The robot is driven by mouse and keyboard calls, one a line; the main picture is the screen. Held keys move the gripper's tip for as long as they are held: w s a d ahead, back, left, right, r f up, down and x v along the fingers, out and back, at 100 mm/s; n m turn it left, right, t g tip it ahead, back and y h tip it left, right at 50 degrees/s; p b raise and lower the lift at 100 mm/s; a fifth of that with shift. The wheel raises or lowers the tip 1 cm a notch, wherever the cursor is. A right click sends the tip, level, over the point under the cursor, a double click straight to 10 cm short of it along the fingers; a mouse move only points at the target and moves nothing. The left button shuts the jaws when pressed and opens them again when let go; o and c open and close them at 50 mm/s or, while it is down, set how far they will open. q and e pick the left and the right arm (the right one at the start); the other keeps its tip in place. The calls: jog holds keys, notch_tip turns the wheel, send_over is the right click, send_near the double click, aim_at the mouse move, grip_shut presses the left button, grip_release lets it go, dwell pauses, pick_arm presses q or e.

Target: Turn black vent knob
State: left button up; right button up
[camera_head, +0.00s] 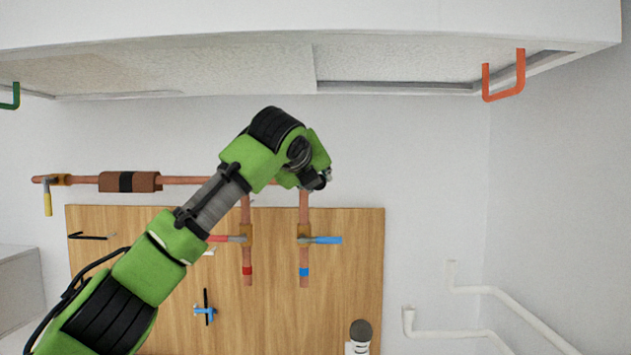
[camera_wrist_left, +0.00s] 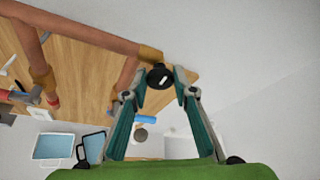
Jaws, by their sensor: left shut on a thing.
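The black vent knob (camera_wrist_left: 160,76) is a small round black piece with a pale mark on its face, at the end of a copper pipe in the left wrist view. My left gripper (camera_wrist_left: 161,84) is shut on it, with one finger on either side. In the head view my left gripper (camera_head: 319,180) is at the right end of the horizontal copper pipe (camera_head: 195,180), above the blue lever valve (camera_head: 325,240). The knob cannot be made out there, as the wrist and gripper cover that spot. My right gripper is not in view.
A wooden board (camera_head: 345,280) backs the pipes. A red lever valve (camera_head: 225,238) is left of the blue one. A yellow-handled valve (camera_head: 47,200) is at far left. An orange handle (camera_head: 505,85) hangs upper right. White pipes (camera_head: 490,290) run along the right wall.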

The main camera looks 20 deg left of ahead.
pick_arm(q)
jog(key=shift+f, duration=0.15)
dwell(0.4)
jog(key=o, duration=1.1)
jog(key=v, duration=1.2)
jog(key=shift+d, duration=0.1)
jog(key=shift+w, duration=0.1)
